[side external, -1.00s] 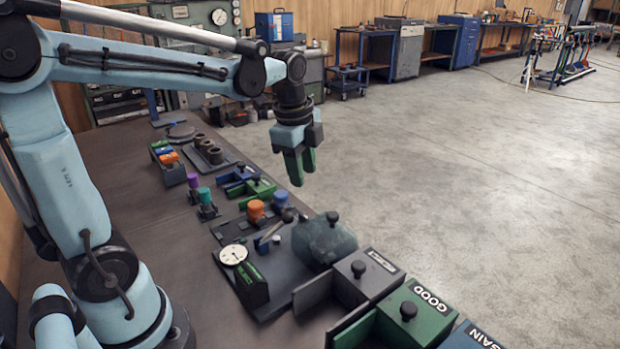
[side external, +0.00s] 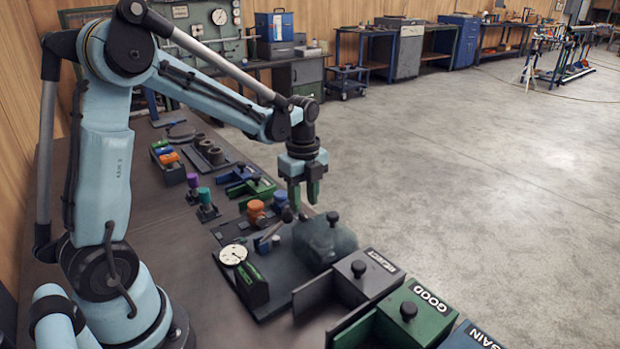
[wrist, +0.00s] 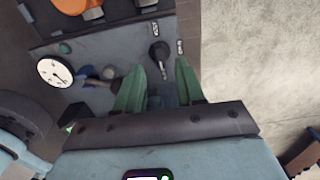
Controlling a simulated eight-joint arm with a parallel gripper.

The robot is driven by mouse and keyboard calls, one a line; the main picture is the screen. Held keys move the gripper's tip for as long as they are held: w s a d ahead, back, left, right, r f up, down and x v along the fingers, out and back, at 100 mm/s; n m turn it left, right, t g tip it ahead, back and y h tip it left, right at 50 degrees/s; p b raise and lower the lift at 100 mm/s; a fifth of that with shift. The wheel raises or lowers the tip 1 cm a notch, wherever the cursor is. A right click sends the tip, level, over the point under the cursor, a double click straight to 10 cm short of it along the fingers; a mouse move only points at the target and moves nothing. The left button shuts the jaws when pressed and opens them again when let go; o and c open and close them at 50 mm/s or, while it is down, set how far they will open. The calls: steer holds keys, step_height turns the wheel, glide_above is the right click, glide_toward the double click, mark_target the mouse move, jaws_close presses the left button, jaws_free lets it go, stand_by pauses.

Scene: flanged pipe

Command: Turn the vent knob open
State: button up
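My gripper (side external: 304,200) points down with its two green fingers apart and empty, above the grey test fixture. In the wrist view its fingers (wrist: 160,68) also stand apart. A black round knob on a stem (wrist: 159,52) shows just beyond and between the fingertips, and I see no contact. A blue-grey lever with a dark end (wrist: 106,75) lies left of the fingers. A white dial gauge (side external: 233,254) stands at the fixture's left. A translucent dark cover with a black knob on top (side external: 325,240) sits at its right. No readable label shows which knob is the vent.
Orange (side external: 255,208) and green (side external: 204,195) capped parts stand behind the fixture. Open floor lies right of the bench.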

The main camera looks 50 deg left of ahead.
mark_target(304, 215)
steer(key=shift+f, duration=1.95)
jaws_close()
